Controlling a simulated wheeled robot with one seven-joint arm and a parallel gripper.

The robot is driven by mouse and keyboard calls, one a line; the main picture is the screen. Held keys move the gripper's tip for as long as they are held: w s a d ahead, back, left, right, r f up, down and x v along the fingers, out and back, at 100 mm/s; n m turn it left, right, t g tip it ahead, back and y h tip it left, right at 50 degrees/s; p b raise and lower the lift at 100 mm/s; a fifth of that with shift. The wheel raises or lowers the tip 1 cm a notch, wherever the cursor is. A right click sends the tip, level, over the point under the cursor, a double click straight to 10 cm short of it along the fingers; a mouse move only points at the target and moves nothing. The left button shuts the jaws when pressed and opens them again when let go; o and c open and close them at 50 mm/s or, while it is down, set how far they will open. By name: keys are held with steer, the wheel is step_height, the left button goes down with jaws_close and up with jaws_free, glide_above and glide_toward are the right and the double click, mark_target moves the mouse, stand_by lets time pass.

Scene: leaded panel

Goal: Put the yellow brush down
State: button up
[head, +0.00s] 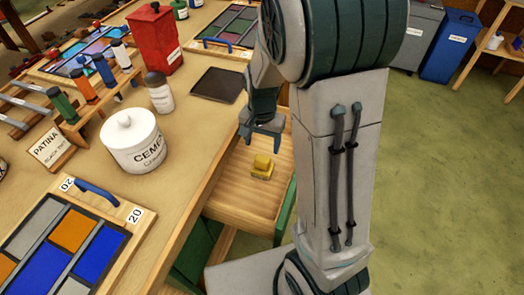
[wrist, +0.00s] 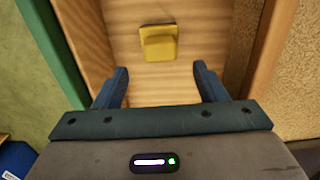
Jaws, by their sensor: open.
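The yellow brush (head: 262,166) lies on the bare wooden floor of an open drawer (head: 235,200). In the wrist view the brush (wrist: 158,43) shows beyond the fingertips, roughly midway between them. My gripper (head: 263,130) is over the drawer, above the brush and apart from it. In the wrist view my gripper (wrist: 160,73) has its two blue fingers spread wide with nothing between them. The underside of the brush is hidden.
A leaded panel (head: 65,245) lies at the front left. The drawer floor around the brush is clear.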

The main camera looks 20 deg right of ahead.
steer(key=s+r+n+t, duration=0.2)
steer(key=s+r+n, duration=0.5)
steer(key=s+r, duration=0.5)
steer(key=shift+s+r, duration=0.35)
steer(key=shift+s, duration=0.55)
steer(key=shift+r, duration=0.1)
step_height(320, 180, up, 6)
steer(key=p, duration=0.6)
steer(key=shift+r+t, duration=0.15)
steer(key=shift+t, duration=0.25)
